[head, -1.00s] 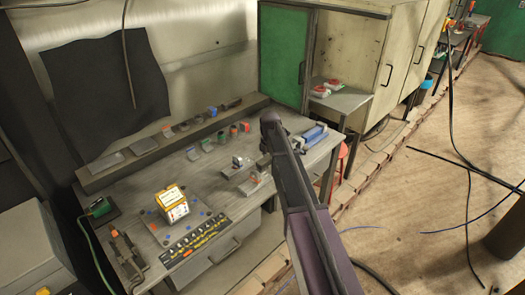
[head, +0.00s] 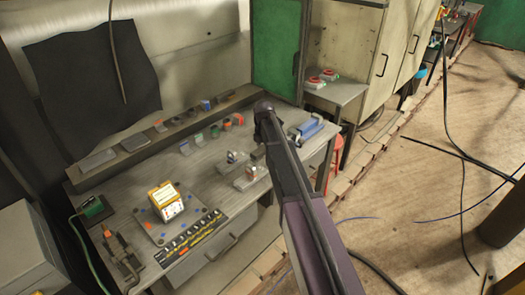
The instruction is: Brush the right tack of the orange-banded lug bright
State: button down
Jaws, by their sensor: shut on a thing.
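Two small metal lugs stand on pale base plates on the workbench (head: 200,178). The rear lug (head: 233,157) looks grey with a bluish tint. The front lug (head: 250,171) shows a small orange-red patch, apparently its band. Its tacks are too small to tell apart, so I cannot see whether the right one is dull or bright. My arm reaches from the bottom edge over the bench, just right of the lugs. My gripper and anything in it are hidden behind my own arm.
A dark block (head: 259,153) stands right of the lugs. A blue-handled item (head: 307,129) lies near the bench's right end. A yellow-and-white box (head: 166,201) stands at the front left. Several small parts line the rear ledge (head: 150,146). The right floor has loose cables.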

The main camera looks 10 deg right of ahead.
jog(key=shift+f+b, duration=2.95)
jog(key=shift+f, duration=0.1)
jog(key=shift+f, duration=0.3)
jog(key=shift+w, duration=0.1)
jog(key=shift+w+a+r, duration=0.15)
jog(key=shift+w+a, duration=0.25)
jog(key=shift+s+d, duration=0.1)
jog(key=shift+s+d, duration=0.65)
jog(key=shift+s, duration=0.25)
jog(key=shift+w, duration=0.1)
jog(key=shift+w+a+b, duration=0.35)
jog(key=shift+w+a, duration=0.4)
jog(key=shift+w, duration=0.1)
